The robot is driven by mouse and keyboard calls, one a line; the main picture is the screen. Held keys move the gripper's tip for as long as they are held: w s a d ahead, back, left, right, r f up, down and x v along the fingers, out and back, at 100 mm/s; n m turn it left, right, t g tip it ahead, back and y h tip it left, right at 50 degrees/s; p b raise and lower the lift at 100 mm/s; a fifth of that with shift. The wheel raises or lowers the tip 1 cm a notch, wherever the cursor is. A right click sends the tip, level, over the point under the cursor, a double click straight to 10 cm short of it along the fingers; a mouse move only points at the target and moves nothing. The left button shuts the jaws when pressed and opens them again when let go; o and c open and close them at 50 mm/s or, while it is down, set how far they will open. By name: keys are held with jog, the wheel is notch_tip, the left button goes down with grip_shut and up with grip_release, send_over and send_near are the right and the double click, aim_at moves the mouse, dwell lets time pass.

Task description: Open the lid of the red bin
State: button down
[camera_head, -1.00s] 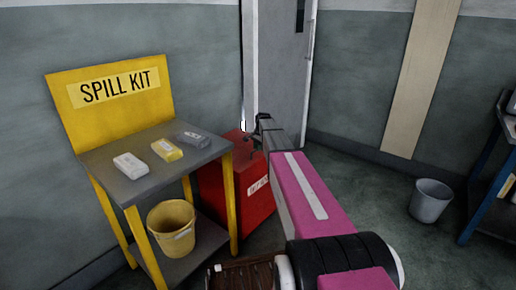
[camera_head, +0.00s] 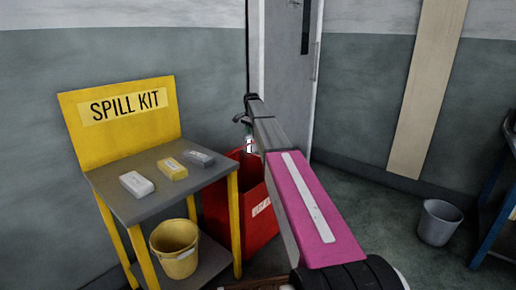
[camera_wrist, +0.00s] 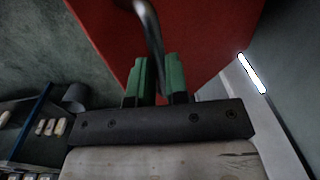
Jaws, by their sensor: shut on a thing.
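The red bin (camera_head: 253,222) stands on the floor just right of the spill kit stand, partly hidden by my arm. Its open top and dark red inside show. My gripper (camera_wrist: 159,82), with green fingertips, is shut on the curved metal handle (camera_wrist: 151,30) in the wrist view. The handle lies in front of the red lid (camera_wrist: 210,42), which fills the upper middle of that view. In the head view my gripper (camera_head: 248,145) is small above the bin. Most of the raised lid is hidden there, so I cannot tell its exact angle.
The yellow spill kit stand (camera_head: 110,130) is close on the left, with small packs on top and a yellow bucket (camera_head: 175,262) below. A door (camera_head: 285,90) is behind the bin. A grey bucket (camera_head: 439,222) stands at right with clear floor before it.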

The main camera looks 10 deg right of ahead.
jog(key=w+a+r+g+h, duration=0.1)
jog(key=w+a+r, duration=0.3)
jog(key=w+a, duration=0.2)
jog(key=w+a+r+g+h, duration=0.1)
jog(key=w+a+r, duration=0.4)
jog(key=w, duration=0.5)
jog(key=shift+w+a, duration=0.15)
jog(key=shift+a, duration=0.9)
jog(key=c, duration=1.1)
grip_release()
jog(key=shift+r, duration=0.15)
jog(key=shift+r, duration=0.15)
jog(key=r, duration=0.3)
jog(key=w+a+r, duration=0.1)
jog(key=r, duration=0.6)
jog(key=shift+w+a+r, duration=0.15)
jog(key=shift+w, duration=0.25)
